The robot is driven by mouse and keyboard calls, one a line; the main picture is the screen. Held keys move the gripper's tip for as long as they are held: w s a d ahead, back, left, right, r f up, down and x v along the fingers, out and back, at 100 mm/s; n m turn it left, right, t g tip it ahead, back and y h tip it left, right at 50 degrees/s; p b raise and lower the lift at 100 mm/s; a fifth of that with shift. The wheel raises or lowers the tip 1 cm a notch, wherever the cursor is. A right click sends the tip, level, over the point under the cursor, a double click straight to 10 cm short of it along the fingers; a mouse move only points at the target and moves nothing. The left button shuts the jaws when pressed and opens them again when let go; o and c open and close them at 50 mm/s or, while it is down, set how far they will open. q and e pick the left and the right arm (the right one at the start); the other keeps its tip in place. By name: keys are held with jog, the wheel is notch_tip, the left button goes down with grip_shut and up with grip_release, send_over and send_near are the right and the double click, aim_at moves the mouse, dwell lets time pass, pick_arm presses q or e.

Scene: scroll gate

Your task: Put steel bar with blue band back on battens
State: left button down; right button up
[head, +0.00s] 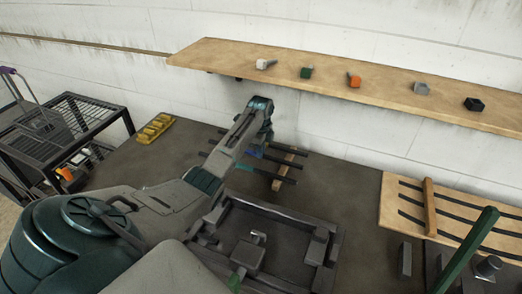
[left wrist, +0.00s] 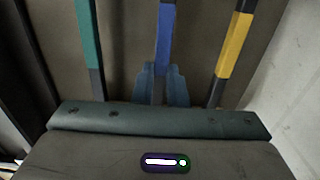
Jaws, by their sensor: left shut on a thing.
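The steel bar with the blue band (head: 254,153) lies between two other bars in the head view. The blue band also shows at the top middle of the left wrist view (left wrist: 164,35). My left gripper (left wrist: 158,85) is shut on this bar, with a finger on either side. In the head view my arm hides most of the gripper. A wooden batten (head: 283,176) runs under the bars' right ends. I cannot tell whether the held bar touches it. My right gripper is not in view.
A teal-banded bar (left wrist: 88,35) and a yellow-banded bar (left wrist: 234,45) flank the held bar. A dark frame (head: 330,232) stands in front. A shelf with small blocks (head: 390,88) runs along the wall. A slotted wooden board (head: 393,205) is at right.

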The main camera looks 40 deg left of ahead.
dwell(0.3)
pick_arm(q)
jog(key=shift+f, duration=0.25)
jog(key=c, duration=1.4)
grip_release()
jog(key=shift+o, duration=0.2)
notch_tip(320, 180, up, 7)
jog(key=b, duration=0.2)
jog(key=shift+r+b, duration=0.1)
jog(key=shift+b, duration=0.2)
jog(key=shift+r, duration=0.2)
